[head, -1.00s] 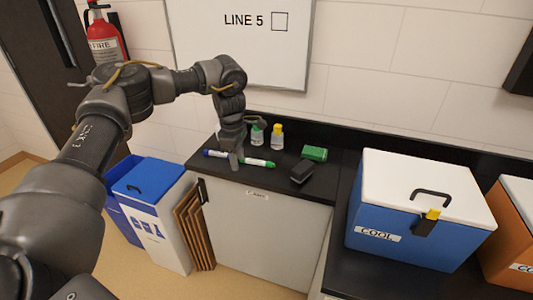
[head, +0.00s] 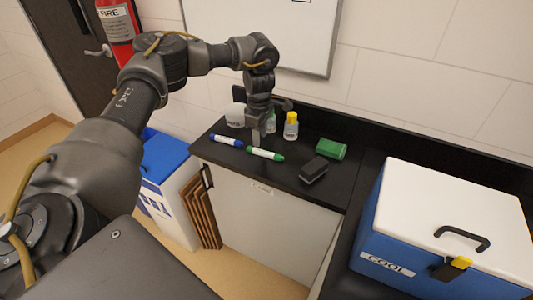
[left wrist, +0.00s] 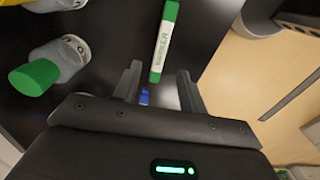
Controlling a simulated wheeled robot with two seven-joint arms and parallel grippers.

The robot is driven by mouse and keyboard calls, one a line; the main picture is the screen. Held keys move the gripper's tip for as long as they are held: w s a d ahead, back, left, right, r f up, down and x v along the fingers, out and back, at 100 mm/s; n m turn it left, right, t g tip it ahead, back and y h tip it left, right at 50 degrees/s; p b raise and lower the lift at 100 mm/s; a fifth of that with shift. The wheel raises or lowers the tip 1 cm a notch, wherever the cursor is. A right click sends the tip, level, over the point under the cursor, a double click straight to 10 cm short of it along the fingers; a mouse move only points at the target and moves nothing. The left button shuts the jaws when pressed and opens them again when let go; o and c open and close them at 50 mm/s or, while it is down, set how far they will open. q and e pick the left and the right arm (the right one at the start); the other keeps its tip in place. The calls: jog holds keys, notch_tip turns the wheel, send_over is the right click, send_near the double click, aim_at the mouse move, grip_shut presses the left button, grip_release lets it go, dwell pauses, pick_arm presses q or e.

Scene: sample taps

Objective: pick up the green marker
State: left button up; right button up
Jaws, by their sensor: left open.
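The green marker (head: 265,153), white-bodied with green ends, lies on the black counter (head: 285,178). My left gripper (head: 256,136) points down just behind its left half in the head view. In the left wrist view the marker (left wrist: 162,42) lies lengthwise, its near end between the open, empty fingers (left wrist: 160,72). It looks below the fingertips; whether they touch it I cannot tell. The blue marker (head: 226,140) lies to its left; a blue bit (left wrist: 144,96) shows between the fingers. My right gripper is not in view.
A green-capped bottle (left wrist: 55,65) stands close beside the left gripper. A yellow-capped bottle (head: 291,126) is behind the markers. A dark eraser-like block (head: 314,169) and a green block (head: 331,149) lie to the right. A blue cooler (head: 400,235) stands further right.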

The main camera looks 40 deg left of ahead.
aim_at(262, 151)
pick_arm(q)
jog(key=shift+f, duration=0.4)
jog(key=shift+s, duration=0.15)
jog(key=shift+d+f+p, duration=0.1)
jog(key=shift+f+p, duration=0.15)
jog(key=shift+p, duration=0.1)
jog(key=f, duration=0.1)
jog(key=f+p, duration=0.1)
jog(key=f, duration=0.1)
jog(key=shift+w+d+f, duration=0.15)
jog(key=shift+w+f, duration=0.1)
jog(key=shift+f, duration=0.15)
jog(key=shift+f+p, duration=0.3)
jog(key=shift+f, duration=0.1)
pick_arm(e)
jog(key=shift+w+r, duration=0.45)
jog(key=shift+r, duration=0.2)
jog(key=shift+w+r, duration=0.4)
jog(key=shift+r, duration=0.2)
pick_arm(q)
grip_shut()
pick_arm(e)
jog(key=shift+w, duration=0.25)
